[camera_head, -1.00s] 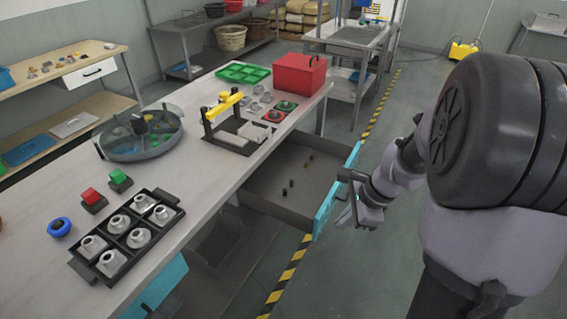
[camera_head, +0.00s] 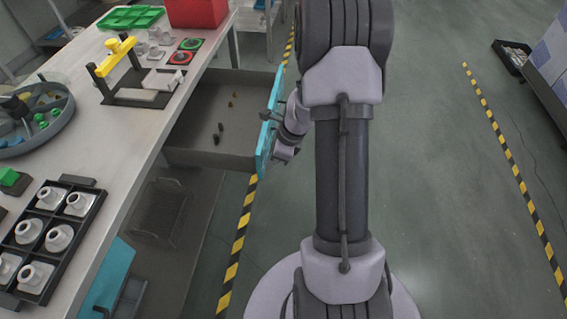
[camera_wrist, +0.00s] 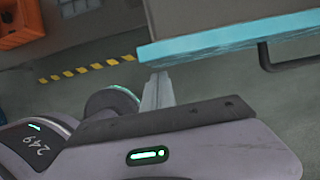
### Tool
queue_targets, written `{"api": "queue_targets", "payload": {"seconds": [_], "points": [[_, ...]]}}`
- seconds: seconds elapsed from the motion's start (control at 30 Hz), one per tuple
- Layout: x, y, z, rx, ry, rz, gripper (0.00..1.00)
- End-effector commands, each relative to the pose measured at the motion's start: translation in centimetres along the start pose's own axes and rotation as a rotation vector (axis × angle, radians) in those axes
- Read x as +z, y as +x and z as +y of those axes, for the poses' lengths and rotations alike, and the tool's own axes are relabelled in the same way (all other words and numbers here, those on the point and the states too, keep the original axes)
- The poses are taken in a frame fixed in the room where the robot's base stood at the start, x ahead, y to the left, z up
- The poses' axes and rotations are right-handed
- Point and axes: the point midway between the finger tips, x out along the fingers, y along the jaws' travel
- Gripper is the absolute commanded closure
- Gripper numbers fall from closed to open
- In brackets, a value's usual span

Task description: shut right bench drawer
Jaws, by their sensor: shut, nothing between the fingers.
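The right bench drawer (camera_head: 190,148) stands pulled out from under the bench, a grey box with a light-blue front (camera_head: 264,150). Several small dark and brown items lie inside it. My gripper is at the outer side of the blue front in the head view, partly hidden by my arm. In the wrist view the shut, empty fingers (camera_wrist: 158,84) point at the blue front (camera_wrist: 230,35), close to its edge. Whether they touch it I cannot tell. The dark bar handle (camera_wrist: 266,58) is to the right of the fingers.
The bench top (camera_head: 135,135) holds a black tray (camera_head: 85,232) of white parts, a round tank and a red box (camera_head: 196,12). Another blue drawer front (camera_head: 108,282) is at the near left. A yellow-black floor stripe (camera_head: 236,235) runs below the drawer.

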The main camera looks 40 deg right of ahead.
Motion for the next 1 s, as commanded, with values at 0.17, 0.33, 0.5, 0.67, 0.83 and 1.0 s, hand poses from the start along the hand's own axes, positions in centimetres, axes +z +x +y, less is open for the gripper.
{"api": "queue_targets", "payload": {"seconds": [0.17,0.33,0.5,0.67,0.83,1.0], "points": [[0.6,0.2,0.0,0.000,0.001,0.000,1.00],[0.6,0.1,0.0,0.000,0.001,0.000,1.00],[0.8,0.2,0.0,0.001,0.000,0.000,1.00],[2.1,0.7,0.1,0.003,0.000,0.000,1.00],[5.1,1.8,0.1,0.003,-0.004,0.000,1.00],[8.9,3.1,0.1,0.002,-0.003,0.000,1.00]]}}
